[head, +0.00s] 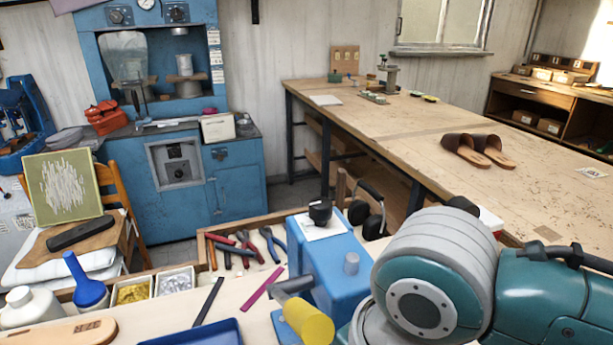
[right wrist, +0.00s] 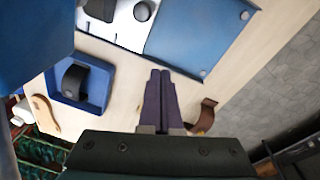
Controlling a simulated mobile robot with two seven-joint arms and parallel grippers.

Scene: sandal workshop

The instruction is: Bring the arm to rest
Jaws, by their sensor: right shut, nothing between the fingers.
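My right arm (head: 440,270), grey and teal, fills the lower right of the head view; its gripper is outside that view. In the right wrist view my right gripper (right wrist: 160,76) has its two dark fingers together, with nothing between them. The fingers show over the pale worktop, near the edge of a blue machine base. A brown strap piece (right wrist: 208,116) lies just right of the fingers. My left gripper is in neither view.
A blue bench machine (head: 335,262) with a yellow cylinder (head: 310,322) stands left of my arm. A blue tray (right wrist: 52,88) holds a black strap (right wrist: 76,80). Brown sandals (head: 478,150) lie on the long table (head: 430,125) behind. A blue press (head: 195,180) stands back left.

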